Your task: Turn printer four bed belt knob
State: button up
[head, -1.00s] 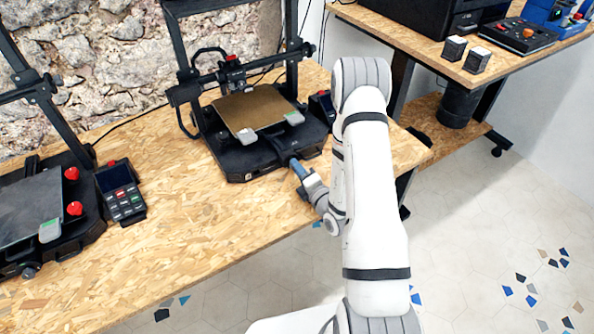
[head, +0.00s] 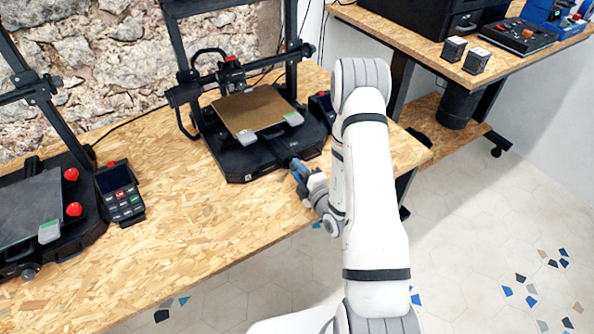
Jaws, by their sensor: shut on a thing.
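A black 3D printer (head: 238,168) with a brown bed plate (head: 254,111) stands near the right end of the wooden bench. My gripper (head: 295,164) is at the front of this printer's base, right of its middle. The gripper is shut at the bed belt knob's place, but the knob itself is hidden behind the fingers. My white arm comes in from the lower right and hides part of the bench's right end.
A second printer (head: 40,205) with red knobs and a keypad control box (head: 121,194) stand at the left. Another table (head: 420,47) with small black boxes is at the upper right.

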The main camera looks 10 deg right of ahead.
jog(key=shift+f, duration=0.15)
jog(key=o, duration=1)
jog(key=b+v, duration=0.1)
jog(key=v, duration=0.6)
jog(key=shift+w, duration=0.1)
jog(key=shift+s+d, duration=0.1)
jog(key=shift+s, duration=0.4)
